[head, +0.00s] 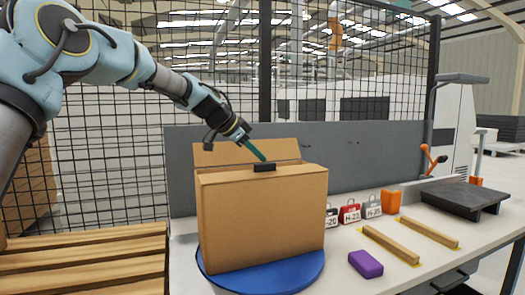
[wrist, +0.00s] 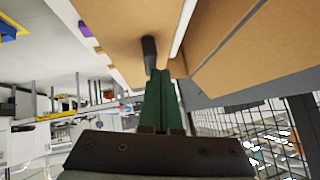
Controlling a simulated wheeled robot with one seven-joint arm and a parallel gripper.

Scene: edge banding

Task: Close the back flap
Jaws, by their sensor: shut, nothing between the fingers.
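A brown cardboard box (head: 262,222) stands upright on a round blue turntable (head: 266,281). Its back flap (head: 246,152) is raised and shows above the far side of the box top. My gripper (head: 262,160) reaches down from the upper left to the box top, in front of the raised flap. Its slim green fingers are shut and empty, with a black piece at their tips. In the wrist view, the fingers (wrist: 160,95) point at the brown cardboard, close beside it. I cannot tell whether they touch it. The inside of the box is hidden.
Right of the box on the white table are labelled weights (head: 349,212), an orange block (head: 391,201), a purple block (head: 365,264) and wooden strips (head: 391,245). A grey panel (head: 365,155) and wire fence stand behind. A slatted wooden stack (head: 85,262) lies to the left.

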